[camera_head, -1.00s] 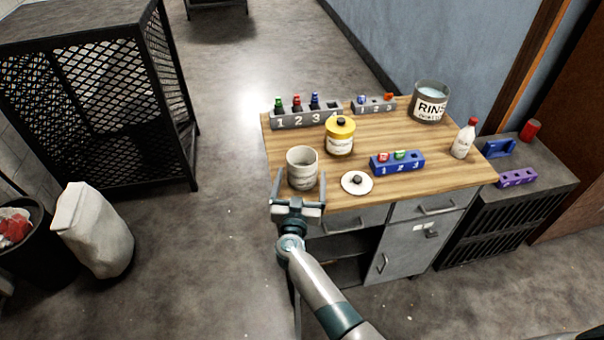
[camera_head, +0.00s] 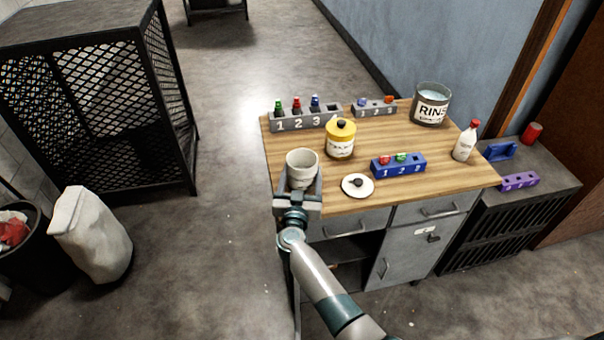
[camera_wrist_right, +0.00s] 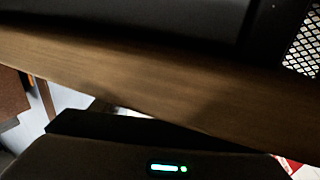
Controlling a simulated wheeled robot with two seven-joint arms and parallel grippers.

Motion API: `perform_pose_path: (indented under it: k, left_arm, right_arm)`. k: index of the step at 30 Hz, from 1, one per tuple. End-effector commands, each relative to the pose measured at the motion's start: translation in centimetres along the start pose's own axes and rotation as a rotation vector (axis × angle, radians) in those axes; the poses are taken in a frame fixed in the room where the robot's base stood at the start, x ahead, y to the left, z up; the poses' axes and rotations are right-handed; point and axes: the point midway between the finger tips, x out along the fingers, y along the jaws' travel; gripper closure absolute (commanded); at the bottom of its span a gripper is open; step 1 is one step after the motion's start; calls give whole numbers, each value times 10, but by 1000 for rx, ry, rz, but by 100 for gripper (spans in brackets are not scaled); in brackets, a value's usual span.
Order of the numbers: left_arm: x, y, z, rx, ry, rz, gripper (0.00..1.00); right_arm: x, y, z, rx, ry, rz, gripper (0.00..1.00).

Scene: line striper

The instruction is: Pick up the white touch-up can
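The white touch-up can (camera_head: 302,163) stands upright and open-topped at the front left of the wooden tabletop. Its lower part is hidden by my right gripper. My right gripper (camera_head: 299,184) has one finger on each side of the can, and the fingers lie against its sides. The can does not show clearly in the right wrist view, where a blurred brown wooden band and dark shapes fill the picture. My left gripper is in neither view.
A white lid (camera_head: 357,186) with a dark knob lies right of the can. A yellow-lidded can (camera_head: 340,140) stands behind it. A blue numbered rack (camera_head: 398,166), a grey numbered rack (camera_head: 305,120), a RINSE tin (camera_head: 430,104) and a red-capped bottle (camera_head: 465,142) are also on the table (camera_head: 440,183).

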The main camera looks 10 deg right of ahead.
Motion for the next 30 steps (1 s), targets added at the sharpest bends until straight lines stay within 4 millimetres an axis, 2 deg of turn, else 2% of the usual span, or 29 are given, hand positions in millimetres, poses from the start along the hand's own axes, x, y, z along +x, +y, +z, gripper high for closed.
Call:
perform_pose_path:
  k: [11,16,20,30]
  left_arm:
    - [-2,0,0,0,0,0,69]
    - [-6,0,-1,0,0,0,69]
    - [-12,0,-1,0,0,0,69]
    - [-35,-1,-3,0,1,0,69]
  right_arm:
    - [0,-1,-6,1,2,0,68]
    - [0,-1,-21,6,2,1,68]
    - [0,0,-42,6,3,1,68]
    - [4,61,-82,0,5,2,68]
